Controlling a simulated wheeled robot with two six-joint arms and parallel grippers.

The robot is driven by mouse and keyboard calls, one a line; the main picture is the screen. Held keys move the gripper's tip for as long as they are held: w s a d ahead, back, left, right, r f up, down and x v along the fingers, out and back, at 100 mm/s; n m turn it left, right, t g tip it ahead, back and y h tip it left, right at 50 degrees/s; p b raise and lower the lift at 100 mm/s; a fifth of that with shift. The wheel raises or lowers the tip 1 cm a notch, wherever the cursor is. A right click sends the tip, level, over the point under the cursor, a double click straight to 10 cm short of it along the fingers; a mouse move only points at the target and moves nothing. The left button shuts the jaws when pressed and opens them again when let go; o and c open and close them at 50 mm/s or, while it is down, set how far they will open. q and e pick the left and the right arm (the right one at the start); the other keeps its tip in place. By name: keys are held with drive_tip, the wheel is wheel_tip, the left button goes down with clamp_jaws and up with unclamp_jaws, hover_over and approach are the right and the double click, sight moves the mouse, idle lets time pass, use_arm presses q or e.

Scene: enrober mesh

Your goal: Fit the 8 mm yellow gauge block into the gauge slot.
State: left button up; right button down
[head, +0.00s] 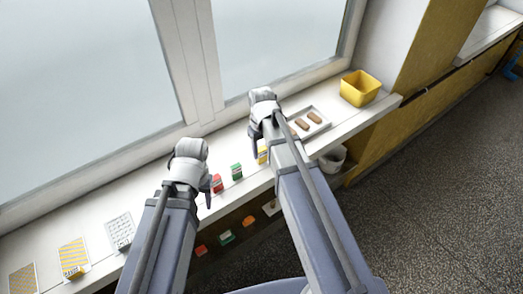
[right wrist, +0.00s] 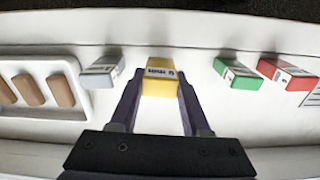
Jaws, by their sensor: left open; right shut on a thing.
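The yellow gauge block (right wrist: 160,79) is between the two dark fingers of my right gripper (right wrist: 160,92) in the right wrist view. Its printed "mm" label appears upside down; the digit is too blurred to read surely. In the head view the yellow block (head: 262,155) shows beside my right arm, which hides most of that gripper. I cannot tell whether the block touches the sill. My left gripper (head: 206,190) is open and empty, low over the sill beside the red block (head: 216,183). I cannot make out the gauge slot in either view.
A green block (right wrist: 234,73) and red block (right wrist: 287,73) stand right of the yellow one; a grey block (right wrist: 102,72) stands left. A tray (head: 322,128) holds brown bars. A yellow bin (head: 360,90) stands at the sill's right end. Patterned cards (head: 120,228) lie at left.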

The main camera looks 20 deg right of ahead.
sight(262, 149)
wheel_tip(262, 149, up, 9)
drive_tip(key=p, duration=0.8)
wheel_tip(262, 149, down, 3)
drive_tip(key=shift+r+b, duration=0.1)
drive_tip(key=shift+b, duration=1.15)
drive_tip(key=shift+r, duration=0.15)
drive_tip(key=shift+s, duration=0.1)
